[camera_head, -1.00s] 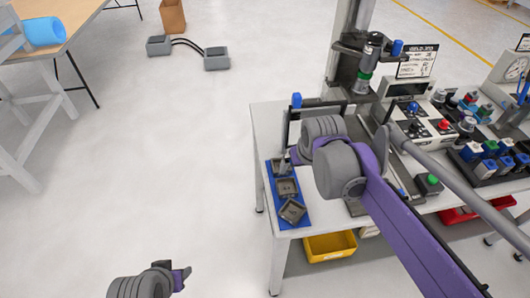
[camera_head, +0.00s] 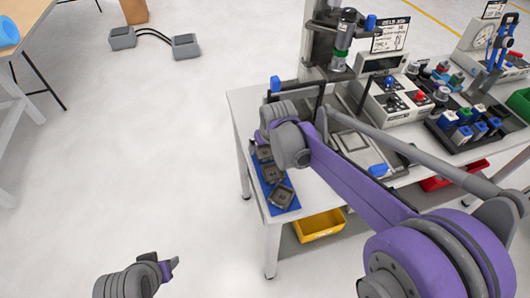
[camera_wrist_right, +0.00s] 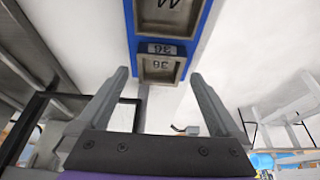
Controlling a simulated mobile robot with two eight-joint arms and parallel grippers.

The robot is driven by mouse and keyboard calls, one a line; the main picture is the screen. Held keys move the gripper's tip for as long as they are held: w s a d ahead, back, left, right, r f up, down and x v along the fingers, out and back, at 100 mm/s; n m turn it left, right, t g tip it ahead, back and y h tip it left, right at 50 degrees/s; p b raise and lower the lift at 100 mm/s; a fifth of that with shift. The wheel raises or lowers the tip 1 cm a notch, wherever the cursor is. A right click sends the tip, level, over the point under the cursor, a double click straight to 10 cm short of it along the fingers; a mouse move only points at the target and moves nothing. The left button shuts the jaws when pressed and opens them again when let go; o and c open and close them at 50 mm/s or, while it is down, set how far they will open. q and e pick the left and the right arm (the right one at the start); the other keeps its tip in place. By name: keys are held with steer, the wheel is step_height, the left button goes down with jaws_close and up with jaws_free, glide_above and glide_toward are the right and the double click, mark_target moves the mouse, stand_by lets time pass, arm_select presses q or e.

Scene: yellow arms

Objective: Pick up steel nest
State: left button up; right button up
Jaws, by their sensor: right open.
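Three dark grey square nests lie in a row on a blue mat (camera_head: 294,207) at the table's left edge: a near one (camera_head: 281,197), a middle one (camera_head: 273,174) and a far one (camera_head: 264,153) partly hidden by my right wrist. I cannot tell which is the steel one. The right wrist view shows a nest marked with digits (camera_wrist_right: 160,66) and another with a letter (camera_wrist_right: 170,18). My right gripper (camera_wrist_right: 160,78) is open and empty, its fingertips apart on either side of the numbered nest. My left gripper (camera_head: 168,270) is low over the floor, away from the table; its jaws are unclear.
The white table (camera_head: 240,104) holds a press (camera_head: 343,45), a control box (camera_head: 388,105) and a rack of coloured parts (camera_head: 465,128) to the right. A yellow bin (camera_head: 320,226) is below. A dark frame stands close to my right wrist.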

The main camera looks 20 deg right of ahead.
steer(key=shift+x, duration=1)
steer(key=shift+c, duration=0.2)
jaws_close()
